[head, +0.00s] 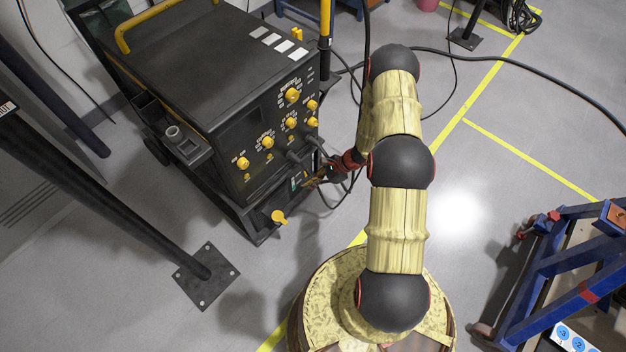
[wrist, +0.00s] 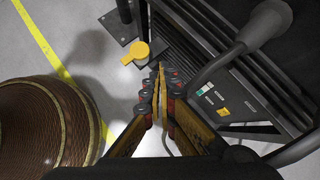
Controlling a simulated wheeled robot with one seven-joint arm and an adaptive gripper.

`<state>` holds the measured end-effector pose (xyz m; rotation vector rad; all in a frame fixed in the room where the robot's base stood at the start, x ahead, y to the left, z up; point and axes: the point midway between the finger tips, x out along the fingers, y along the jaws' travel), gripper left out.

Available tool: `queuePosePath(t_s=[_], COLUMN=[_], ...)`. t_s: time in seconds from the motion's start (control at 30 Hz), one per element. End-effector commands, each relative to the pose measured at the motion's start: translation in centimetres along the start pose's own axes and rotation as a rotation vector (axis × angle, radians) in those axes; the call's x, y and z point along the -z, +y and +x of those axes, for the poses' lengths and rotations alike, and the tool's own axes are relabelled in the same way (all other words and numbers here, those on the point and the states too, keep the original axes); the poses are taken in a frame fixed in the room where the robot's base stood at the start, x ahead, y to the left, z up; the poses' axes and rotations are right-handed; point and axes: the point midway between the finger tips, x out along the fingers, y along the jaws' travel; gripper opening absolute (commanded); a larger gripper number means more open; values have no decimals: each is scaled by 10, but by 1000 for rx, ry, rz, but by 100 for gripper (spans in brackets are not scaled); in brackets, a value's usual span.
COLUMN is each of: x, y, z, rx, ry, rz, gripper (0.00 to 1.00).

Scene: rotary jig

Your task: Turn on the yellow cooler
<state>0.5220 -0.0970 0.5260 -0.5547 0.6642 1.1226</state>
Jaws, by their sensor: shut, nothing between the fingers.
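The cooler appears to be the dark lower unit (head: 259,216) of the black machine, below the panel of yellow knobs. A yellow rotary switch (head: 279,217) sticks out from its front; I cannot read its setting. In the wrist view the yellow switch (wrist: 135,52) is left of and beyond my fingertips, with a gap between. The dark ribbed front (wrist: 190,50) lies behind them. My gripper (head: 309,186) is in front of the machine, right of the yellow switch. In the wrist view my gripper (wrist: 160,70) has its fingertips together and holds nothing.
Thick dark cables (wrist: 215,62) and plugs leave the machine's front close to my gripper. A black post (head: 130,205) stands at left on a floor plate. A blue cart (head: 560,255) is at right.

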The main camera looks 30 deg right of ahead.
Motion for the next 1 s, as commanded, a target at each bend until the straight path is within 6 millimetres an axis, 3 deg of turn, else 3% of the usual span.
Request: queuePosePath(t_s=[0.2,0.4,0.5,0.7,1.0], x=[74,144,170,194,196], y=[-49,-72,-76,-79,-80], z=[34,53,58,61,61], rx=[221,397,456,515,520], ry=[44,87,102,117,118], rz=[286,531,619,703,710], gripper=[0,0,0,0,0])
